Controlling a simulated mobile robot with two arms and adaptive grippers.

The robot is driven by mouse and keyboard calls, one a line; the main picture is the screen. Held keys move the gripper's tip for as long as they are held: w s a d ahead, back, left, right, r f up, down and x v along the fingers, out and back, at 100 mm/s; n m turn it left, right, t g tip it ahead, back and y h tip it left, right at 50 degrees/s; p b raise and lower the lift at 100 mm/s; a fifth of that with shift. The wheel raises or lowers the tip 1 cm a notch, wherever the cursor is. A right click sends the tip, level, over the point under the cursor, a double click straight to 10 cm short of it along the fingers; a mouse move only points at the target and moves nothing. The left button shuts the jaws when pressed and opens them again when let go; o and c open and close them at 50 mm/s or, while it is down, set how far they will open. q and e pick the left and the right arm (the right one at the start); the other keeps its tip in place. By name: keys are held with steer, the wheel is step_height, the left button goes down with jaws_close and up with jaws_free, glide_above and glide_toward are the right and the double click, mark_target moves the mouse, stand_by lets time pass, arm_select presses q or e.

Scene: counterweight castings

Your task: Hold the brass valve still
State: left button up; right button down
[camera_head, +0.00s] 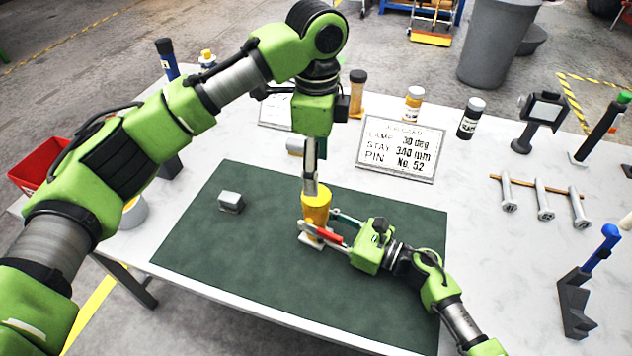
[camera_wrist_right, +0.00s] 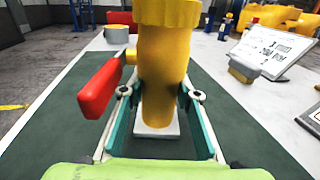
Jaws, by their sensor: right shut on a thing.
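The brass valve (camera_head: 317,203) stands upright on a small pale base on the green mat (camera_head: 200,255); its red lever (camera_head: 326,234) points left in the right wrist view. My right gripper (camera_head: 318,228) comes from the lower right and is shut around the valve body. In the right wrist view its teal fingers flank the yellow body (camera_wrist_right: 162,85), above the pale base (camera_wrist_right: 157,131). My left gripper (camera_head: 311,182) points straight down over the valve's top. A narrow grey part reaches down to the valve; whether the left jaws are open or shut is unclear.
A small grey block (camera_head: 230,202) lies on the mat to the left. A sign (camera_head: 398,150), bottles (camera_head: 470,118) and a row of bolts (camera_head: 543,200) stand behind and to the right. A red bin (camera_head: 42,165) is at the left. The mat's front left is clear.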

arm_select(q)
step_height(320, 180, up, 5)
steer(key=shift+f, duration=0.1)
arm_select(e)
steer(key=shift+r, duration=0.1)
steer(key=c, duration=1.5)
jaws_free()
steer(key=shift+o, duration=0.2)
steer(key=shift+s+d, duration=0.15)
steer(key=shift+d, duration=0.1)
steer(key=v, duration=1.1)
steer(key=shift+s+d, duration=0.15)
steer(key=shift+d, duration=0.05)
